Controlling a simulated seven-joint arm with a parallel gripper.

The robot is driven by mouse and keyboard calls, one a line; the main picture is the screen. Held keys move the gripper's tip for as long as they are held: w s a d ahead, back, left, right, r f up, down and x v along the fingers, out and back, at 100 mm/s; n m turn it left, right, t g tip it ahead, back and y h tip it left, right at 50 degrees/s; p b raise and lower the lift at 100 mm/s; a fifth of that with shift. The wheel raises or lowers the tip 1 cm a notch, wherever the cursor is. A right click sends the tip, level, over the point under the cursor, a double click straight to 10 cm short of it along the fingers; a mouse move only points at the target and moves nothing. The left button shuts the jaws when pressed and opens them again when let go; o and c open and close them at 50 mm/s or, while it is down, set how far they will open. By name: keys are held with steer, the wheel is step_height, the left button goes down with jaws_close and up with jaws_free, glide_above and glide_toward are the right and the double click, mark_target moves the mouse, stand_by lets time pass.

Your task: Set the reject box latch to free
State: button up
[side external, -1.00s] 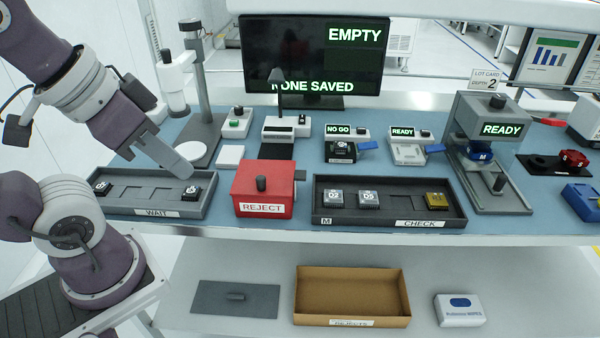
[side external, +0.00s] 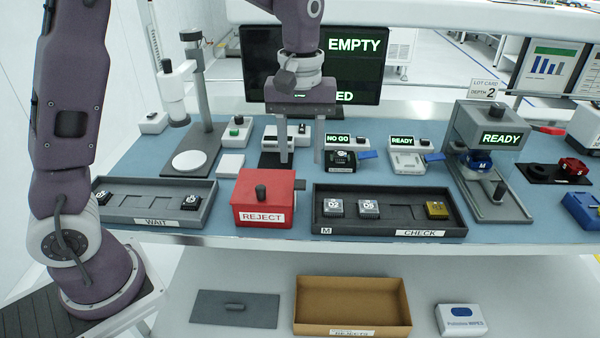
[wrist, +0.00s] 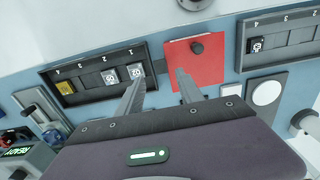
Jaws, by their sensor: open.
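The red reject box (side external: 262,203) sits at the bench's front edge, with a black knob on its lid and a REJECT label. A small dark latch piece (side external: 299,184) sticks out at its right side; its setting is too small to tell. In the wrist view the box (wrist: 193,62) is at upper middle, and the latch is not clearly visible. My gripper (side external: 302,160) is open and empty, pointing down, appearing above and behind the box's right side. In the wrist view its fingertips (wrist: 158,72) are apart, one overlapping the box's edge.
The WAIT tray (side external: 120,213) is left of the box and the CHECK tray (side external: 380,228) close on its right, each holding chips. Testers with NO GO and READY displays (side external: 402,141) stand behind. An open brown rejects bin (side external: 352,305) is on the lower shelf.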

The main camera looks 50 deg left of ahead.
mark_target(300, 183)
step_height(300, 183, down, 6)
steer(key=shift+r, duration=0.1)
jaws_close()
